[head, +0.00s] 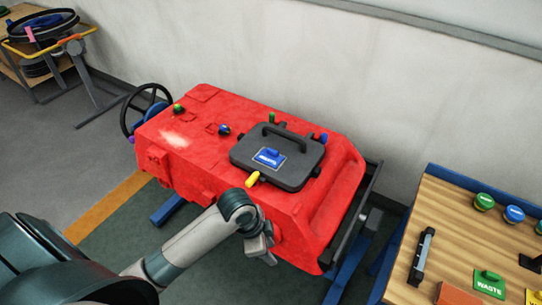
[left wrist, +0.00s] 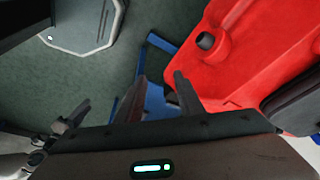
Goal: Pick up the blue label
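The blue label (head: 268,157) lies on the black lid (head: 296,177) on top of the red scrubber tank (head: 185,130). It has pale markings and a raised blue grip. My left gripper (head: 262,252) is at the near side of the tank, below and apart from the label. In the left wrist view its two fingers (left wrist: 160,95) are spread with nothing between them, and the red tank (left wrist: 235,75) is beside them. A bit of blue shows at that view's right edge; I cannot tell if it is the label. My right gripper is not in view.
A yellow clamp (head: 252,179) and green and blue ones stand around the lid. A black handle (head: 285,137) arches over it. A wooden table (head: 452,228) with a green WASTE label (head: 488,283) and round caps is at right. A cart (head: 45,45) stands far left.

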